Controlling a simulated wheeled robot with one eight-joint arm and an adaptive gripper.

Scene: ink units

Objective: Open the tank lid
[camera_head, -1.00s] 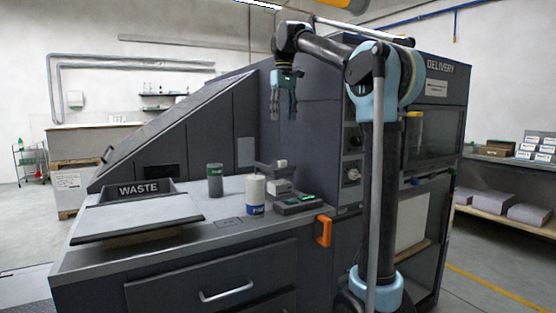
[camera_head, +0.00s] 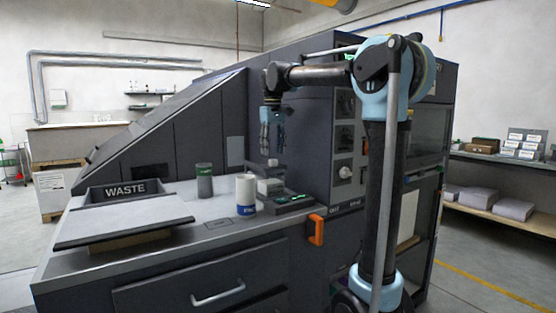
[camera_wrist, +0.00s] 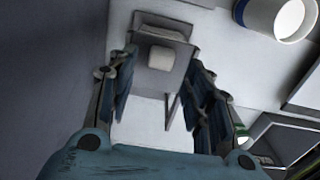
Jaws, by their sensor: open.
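My gripper (camera_head: 271,151) is open and empty, pointing down above the small apparatus at the back of the counter. In the wrist view, a grey flat piece with a pale block-shaped knob (camera_wrist: 160,57) shows between my open fingers (camera_wrist: 162,76), not gripped. In the head view, a small pale knob (camera_head: 273,162) sits on top of this apparatus, just below my fingertips. I take this flat piece for the tank lid, but cannot be sure; it looks closed. The gap between fingertips and knob is hard to judge.
A white container with a blue band (camera_head: 245,196) and a dark grey canister (camera_head: 204,181) stand left of the apparatus. A device with a green display (camera_head: 289,203) lies in front. The WASTE tray (camera_head: 125,190) is at left. The dark machine wall (camera_head: 307,140) rises close behind.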

